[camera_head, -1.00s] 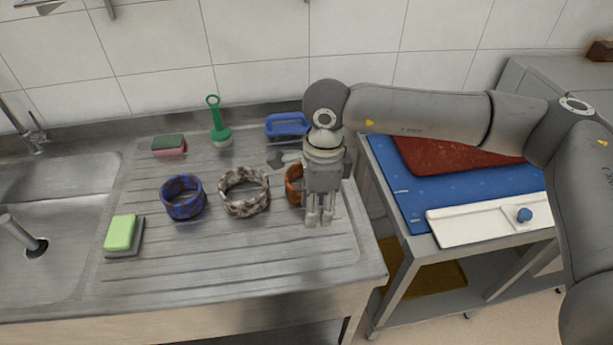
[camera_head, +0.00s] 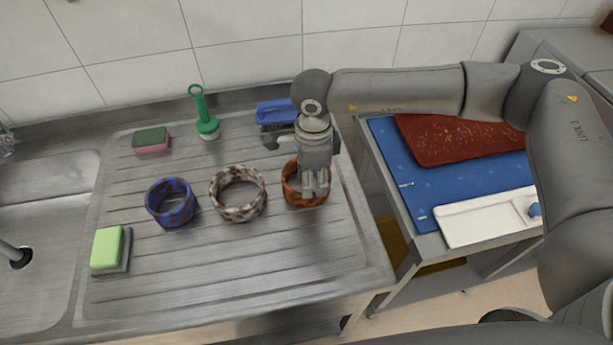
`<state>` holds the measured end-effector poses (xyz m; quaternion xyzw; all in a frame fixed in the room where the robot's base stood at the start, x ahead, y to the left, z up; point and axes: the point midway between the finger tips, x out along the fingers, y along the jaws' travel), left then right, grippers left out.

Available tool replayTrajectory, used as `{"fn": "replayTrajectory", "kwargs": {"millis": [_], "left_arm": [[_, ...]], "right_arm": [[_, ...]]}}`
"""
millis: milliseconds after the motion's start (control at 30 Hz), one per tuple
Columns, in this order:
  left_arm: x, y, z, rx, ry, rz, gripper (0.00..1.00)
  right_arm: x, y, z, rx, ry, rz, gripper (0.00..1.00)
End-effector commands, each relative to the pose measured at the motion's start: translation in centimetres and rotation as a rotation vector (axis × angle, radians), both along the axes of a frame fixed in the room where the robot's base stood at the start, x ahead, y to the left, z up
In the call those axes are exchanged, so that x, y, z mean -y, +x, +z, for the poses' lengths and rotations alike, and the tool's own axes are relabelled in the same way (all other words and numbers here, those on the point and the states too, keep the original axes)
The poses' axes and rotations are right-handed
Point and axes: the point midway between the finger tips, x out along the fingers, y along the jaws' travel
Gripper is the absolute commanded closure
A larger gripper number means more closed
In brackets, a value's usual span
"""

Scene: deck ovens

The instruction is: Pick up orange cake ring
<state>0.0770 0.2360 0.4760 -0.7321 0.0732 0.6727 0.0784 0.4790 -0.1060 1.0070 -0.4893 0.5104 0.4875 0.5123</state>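The orange cake ring (camera_head: 291,191) stands on the ribbed steel drainboard, at the right end of a row of three rings. My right gripper (camera_head: 315,192) points down over it, and its fingers hide part of the ring's right side and opening. The fingertips look close to the ring's right wall. I cannot tell whether they are inside, around or only in front of it, or whether they touch it. The two fingers look close together, and the gap between them is unclear. My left gripper does not show.
A grey-white mottled ring (camera_head: 238,212) and a blue ring (camera_head: 171,203) stand to the left. Behind are a blue-handled brush (camera_head: 276,112), a green-handled tool (camera_head: 203,115) and a sponge (camera_head: 151,140). A green sponge (camera_head: 108,248) lies front left. The drainboard front (camera_head: 250,265) is clear.

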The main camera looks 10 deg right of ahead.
Motion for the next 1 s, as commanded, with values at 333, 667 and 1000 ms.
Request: {"fn": "replayTrajectory", "kwargs": {"millis": [333, 667, 1000], "left_arm": [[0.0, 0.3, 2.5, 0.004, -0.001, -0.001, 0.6], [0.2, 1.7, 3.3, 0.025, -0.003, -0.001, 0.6], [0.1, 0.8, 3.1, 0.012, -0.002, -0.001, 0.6]], "right_arm": [[-0.3, -0.5, -2.8, -0.002, -0.001, 0.0, 0.64], [-0.3, -0.4, -5.6, 0.001, -0.001, -0.001, 0.64], [-0.3, -0.4, -5.6, 0.001, 0.0, -0.001, 0.91]]}}
